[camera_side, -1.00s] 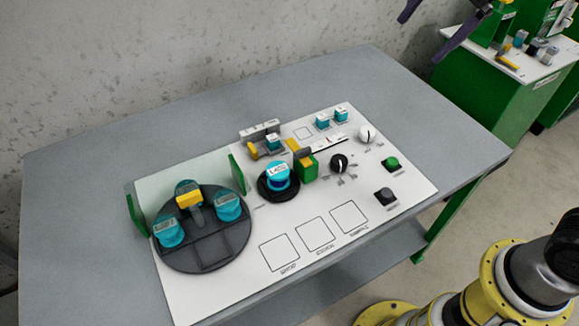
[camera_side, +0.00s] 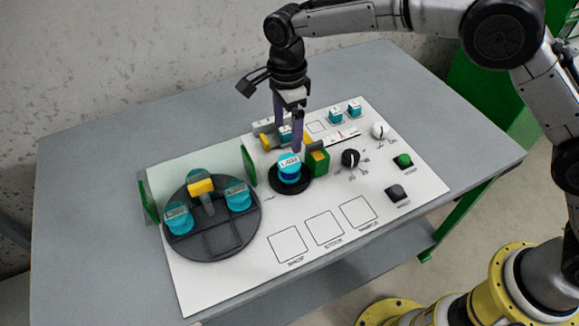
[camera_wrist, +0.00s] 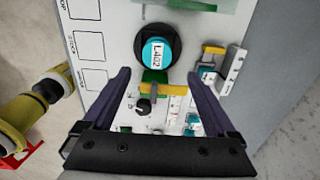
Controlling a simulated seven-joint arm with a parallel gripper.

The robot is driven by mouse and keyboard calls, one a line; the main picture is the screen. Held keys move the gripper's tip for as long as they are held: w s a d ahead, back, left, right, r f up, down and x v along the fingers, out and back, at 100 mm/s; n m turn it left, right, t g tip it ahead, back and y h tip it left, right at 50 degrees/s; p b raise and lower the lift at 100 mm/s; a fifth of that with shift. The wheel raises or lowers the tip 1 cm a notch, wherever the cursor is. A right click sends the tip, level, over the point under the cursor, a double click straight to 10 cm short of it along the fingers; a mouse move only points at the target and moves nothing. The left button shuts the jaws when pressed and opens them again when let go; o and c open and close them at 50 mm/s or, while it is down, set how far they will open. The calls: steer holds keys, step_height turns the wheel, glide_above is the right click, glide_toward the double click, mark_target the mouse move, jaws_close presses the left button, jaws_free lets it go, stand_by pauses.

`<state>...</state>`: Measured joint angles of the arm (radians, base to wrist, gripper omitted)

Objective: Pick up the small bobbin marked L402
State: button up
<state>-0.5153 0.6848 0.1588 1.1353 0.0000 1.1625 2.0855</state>
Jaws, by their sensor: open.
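The small bobbin marked L402 (camera_side: 290,166) is blue with a white label. It sits upright on a round black base (camera_side: 291,180) on the white panel. In the wrist view the bobbin (camera_wrist: 157,53) is near the top middle, just beyond my fingertips. My gripper (camera_side: 288,143) is above and behind the bobbin in the side view, pointing down. Its two purple fingers (camera_wrist: 161,80) are spread apart with nothing held between them.
A green and yellow block (camera_side: 318,160) stands right beside the bobbin. A dark round tray (camera_side: 223,247) with several blue bobbins is at the left. Knobs and buttons, such as the black knob (camera_side: 350,158), sit to the right. Three printed squares in front are bare.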

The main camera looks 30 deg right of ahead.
mark_target(289, 161)
step_height(289, 161, down, 6)
steer(key=shift+f, duration=0.25)
steer(key=shift+s+d+f, duration=0.1)
steer(key=shift+s+f, duration=0.05)
steer(key=shift+f, duration=1.2)
steer(key=shift+s+f, duration=0.1)
steer(key=shift+f, duration=1.25)
steer(key=shift+r, duration=0.1)
steer(key=c, duration=1.4)
